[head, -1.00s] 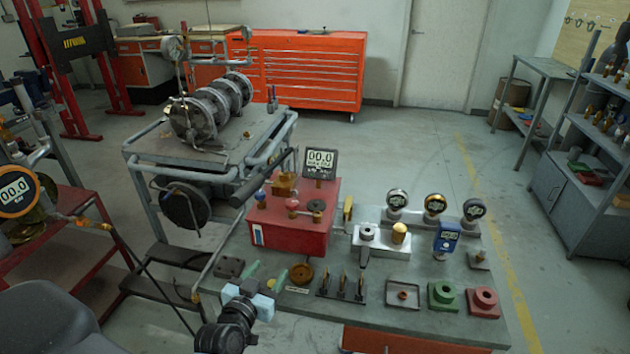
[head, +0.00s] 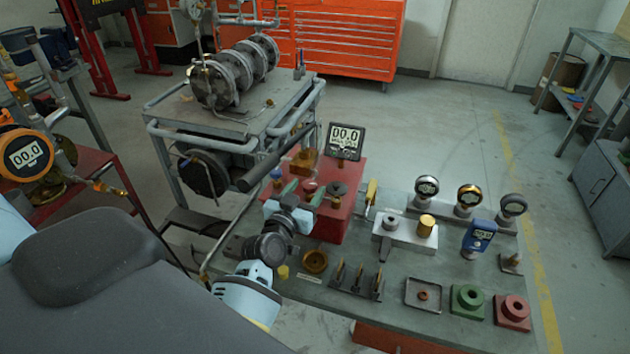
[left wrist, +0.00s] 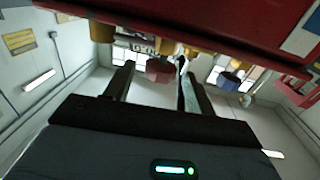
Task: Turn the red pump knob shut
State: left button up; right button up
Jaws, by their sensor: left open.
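The red pump knob (head: 309,187) sits low on the front of the red pump box (head: 325,222), between a blue knob (head: 276,174) and a dark knob (head: 338,188). My left gripper (head: 303,194) is open right in front of the red knob, with its green-tipped fingers to either side. In the left wrist view the red knob (left wrist: 158,70) shows between the two dark fingers (left wrist: 156,74). I cannot tell whether a finger touches it. The blue knob (left wrist: 227,81) is outside the right finger there. My right gripper is not in view.
A digital gauge (head: 345,140) stands behind the pump box. The grey bench (head: 400,285) holds a brass cup (head: 314,262), a pin rack (head: 356,280), and green and red blocks to the right. A flanged pipe rig (head: 235,75) stands behind on the left.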

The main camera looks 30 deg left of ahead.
aim_at(313, 181)
pick_arm(q)
jog(key=w, duration=0.3)
jog(key=shift+a+f+b, duration=0.2)
jog(key=shift+b, duration=0.2)
jog(key=shift+w+a+r, duration=0.1)
jog(key=shift+w+r, duration=0.05)
jog(key=shift+w, duration=0.55)
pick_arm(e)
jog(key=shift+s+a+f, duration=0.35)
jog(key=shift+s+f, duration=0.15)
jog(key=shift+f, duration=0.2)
pick_arm(q)
jog(key=c, duration=1)
jog(key=shift+o, duration=0.2)
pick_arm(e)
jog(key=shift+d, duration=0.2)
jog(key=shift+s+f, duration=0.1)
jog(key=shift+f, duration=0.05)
